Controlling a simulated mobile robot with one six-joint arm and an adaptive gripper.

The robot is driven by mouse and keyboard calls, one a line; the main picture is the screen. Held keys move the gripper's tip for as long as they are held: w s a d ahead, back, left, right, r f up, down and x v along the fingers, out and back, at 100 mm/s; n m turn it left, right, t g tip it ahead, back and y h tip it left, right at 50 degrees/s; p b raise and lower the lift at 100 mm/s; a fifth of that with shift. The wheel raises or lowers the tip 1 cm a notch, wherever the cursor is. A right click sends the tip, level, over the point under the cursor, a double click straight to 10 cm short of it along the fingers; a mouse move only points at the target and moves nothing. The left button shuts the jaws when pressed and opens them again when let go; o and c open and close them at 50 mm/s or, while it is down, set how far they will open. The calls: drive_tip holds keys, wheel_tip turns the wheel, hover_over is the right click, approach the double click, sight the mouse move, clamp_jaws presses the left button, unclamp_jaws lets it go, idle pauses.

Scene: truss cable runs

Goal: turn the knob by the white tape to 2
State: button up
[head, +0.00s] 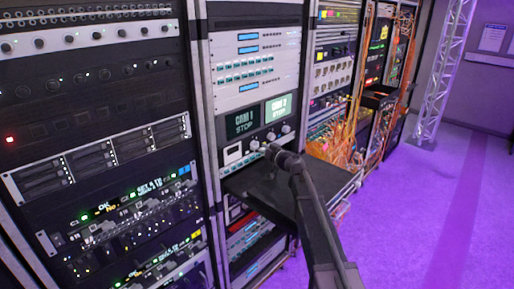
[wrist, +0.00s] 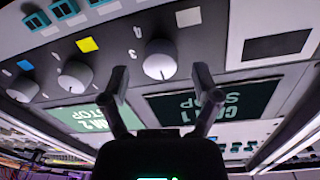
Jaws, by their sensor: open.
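In the wrist view, which looks upside down, a round white knob (wrist: 160,61) sits on the light panel by a piece of white tape (wrist: 188,17). Small digits are printed beside it; its pointer setting is too small to read. My gripper (wrist: 161,74) is open, one finger on either side of the knob in the picture; no contact is clear. In the head view my gripper (head: 269,149) is at the knob row, next to the leftmost knob (head: 254,144).
Two similar knobs stand beside it, one by yellow tape (wrist: 87,45), one by blue tape (wrist: 25,65). Two screens read CAM 1 STOP (head: 240,122) and CAM 2 STOP (head: 278,107). A black shelf (head: 262,190) juts out below the panel. Orange cables (head: 335,140) hang at the right.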

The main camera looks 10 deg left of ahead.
drive_tip(key=shift+w+a, duration=0.35)
drive_tip(key=shift+a, duration=0.05)
drive_tip(key=shift+c, duration=0.2)
clamp_jaws()
drive_tip(key=shift+m, duration=0.4)
drive_tip(key=m, duration=0.4)
drive_tip(key=m+p, duration=0.1)
drive_tip(key=m, duration=0.3)
drive_tip(key=shift+m+g, duration=0.3)
drive_tip(key=shift+m, duration=0.1)
drive_tip(key=shift+d, duration=0.1)
